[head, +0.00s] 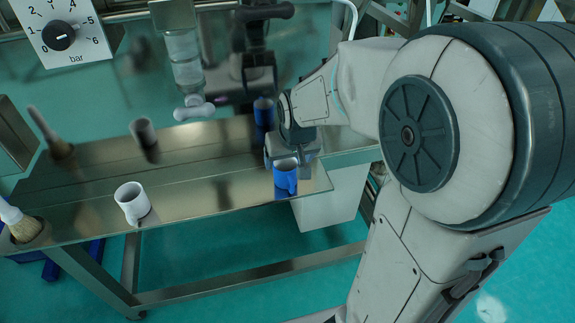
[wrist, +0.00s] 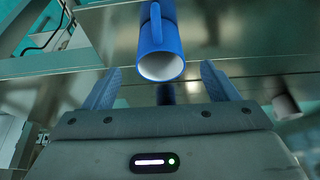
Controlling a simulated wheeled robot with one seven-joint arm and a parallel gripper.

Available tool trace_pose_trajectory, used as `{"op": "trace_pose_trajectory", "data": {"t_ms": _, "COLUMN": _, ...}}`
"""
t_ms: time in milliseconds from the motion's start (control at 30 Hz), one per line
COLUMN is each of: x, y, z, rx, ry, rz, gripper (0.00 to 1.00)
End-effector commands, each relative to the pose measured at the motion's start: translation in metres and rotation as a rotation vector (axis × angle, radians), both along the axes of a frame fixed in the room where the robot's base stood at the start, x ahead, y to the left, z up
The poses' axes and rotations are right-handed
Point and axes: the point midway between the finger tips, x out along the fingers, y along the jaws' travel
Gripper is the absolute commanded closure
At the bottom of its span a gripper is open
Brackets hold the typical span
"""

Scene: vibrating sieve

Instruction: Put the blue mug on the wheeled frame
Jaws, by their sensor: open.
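The blue mug (head: 286,178) stands upright near the right end of a shiny steel top (head: 215,196), close to its front edge. My gripper (head: 284,152) is just above and behind the mug in the head view, and hides part of its rim. In the wrist view the blue mug (wrist: 160,38) shows its white inside and its handle, ahead of and between the fingers of my gripper (wrist: 160,66). The fingers are apart and I see no grip on the mug. A steel frame (head: 250,272) with a small wheel-like foot (head: 136,315) is under the top.
A white mug (head: 132,203) stands left on the top, and a brush (head: 22,225) is at the far left end. The glossy back panel mirrors the mugs and my arm. A pressure dial (head: 62,36) is at upper left. Between the mugs the top is clear.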

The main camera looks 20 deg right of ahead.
Motion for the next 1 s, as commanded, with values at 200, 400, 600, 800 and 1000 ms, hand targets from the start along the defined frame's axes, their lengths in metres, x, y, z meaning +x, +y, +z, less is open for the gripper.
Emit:
{"op": "trace_pose_trajectory", "data": {"t_ms": 200, "x": -0.011, "y": 0.0, "z": 0.028, "rx": 0.0, "ry": -0.002, "rz": 0.0, "gripper": 0.2}}
{"op": "trace_pose_trajectory", "data": {"t_ms": 400, "x": -0.021, "y": -0.001, "z": 0.039, "rx": 0.003, "ry": 0.001, "rz": -0.001, "gripper": 0.2}}
{"op": "trace_pose_trajectory", "data": {"t_ms": 600, "x": -0.072, "y": -0.003, "z": 0.053, "rx": 0.023, "ry": 0.017, "rz": 0.001, "gripper": 0.2}}
{"op": "trace_pose_trajectory", "data": {"t_ms": 800, "x": -0.137, "y": -0.002, "z": 0.057, "rx": 0.016, "ry": 0.042, "rz": 0.007, "gripper": 0.2}}
{"op": "trace_pose_trajectory", "data": {"t_ms": 1000, "x": -0.171, "y": 0.0, "z": 0.054, "rx": -0.003, "ry": 0.061, "rz": 0.006, "gripper": 0.2}}
